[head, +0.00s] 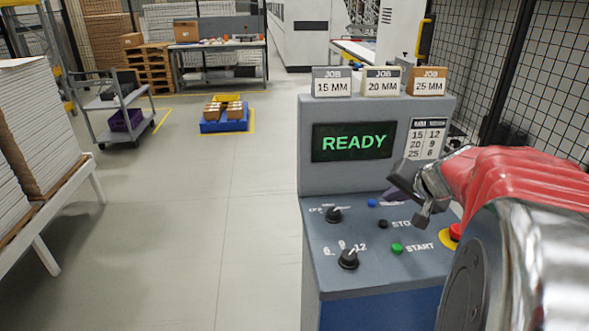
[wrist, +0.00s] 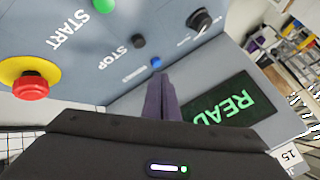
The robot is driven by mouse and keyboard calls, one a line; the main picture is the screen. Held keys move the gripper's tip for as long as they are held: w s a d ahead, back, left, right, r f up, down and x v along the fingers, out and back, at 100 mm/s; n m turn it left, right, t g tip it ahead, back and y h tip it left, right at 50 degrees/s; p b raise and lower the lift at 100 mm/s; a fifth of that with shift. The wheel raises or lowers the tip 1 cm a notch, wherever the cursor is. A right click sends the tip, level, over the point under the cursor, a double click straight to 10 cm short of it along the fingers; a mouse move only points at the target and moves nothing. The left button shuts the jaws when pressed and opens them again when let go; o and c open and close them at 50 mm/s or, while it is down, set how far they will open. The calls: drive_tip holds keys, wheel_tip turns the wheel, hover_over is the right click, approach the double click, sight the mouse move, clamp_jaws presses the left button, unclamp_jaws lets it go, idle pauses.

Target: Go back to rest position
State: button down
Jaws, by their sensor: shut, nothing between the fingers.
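My gripper (head: 408,190) is at the right side of the control console (head: 312,250), in front of its upright panel and above the sloped button panel. In the wrist view its fingers (wrist: 161,98) are together with nothing between them. Their tips appear near the blue button (wrist: 156,62); I cannot tell whether they touch anything. The screen (head: 352,142) reads READY in green. The green START button (head: 397,248), the black STOP button (head: 384,223) and two black knobs, upper (head: 333,214) and lower (head: 348,259), are in view.
A red emergency button (head: 455,232) on a yellow base is close to my arm. Three JOB cards, 15 MM (head: 332,82), 20 MM (head: 382,81) and 25 MM (head: 428,81), stand on the console top. A mesh fence (head: 555,90) is at the right. Open floor (head: 190,230) lies left.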

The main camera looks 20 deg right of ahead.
drive_tip(key=s+a+n+g+y, duration=0.1)
drive_tip(key=s+a+n, duration=0.3)
drive_tip(key=a, duration=1)
drive_tip(key=s+a+n+g+y, duration=0.2)
drive_tip(key=s+a+n, duration=0.2)
drive_tip(key=a, duration=0.9)
drive_tip(key=s+a+f+n+h, duration=0.1)
drive_tip(key=s+a+f+n, duration=0.1)
drive_tip(key=s, duration=0.5)
drive_tip(key=a+n, duration=0.1)
drive_tip(key=a, duration=0.1)
drive_tip(key=shift+a+f, duration=0.35)
drive_tip(key=shift+f, duration=0.05)
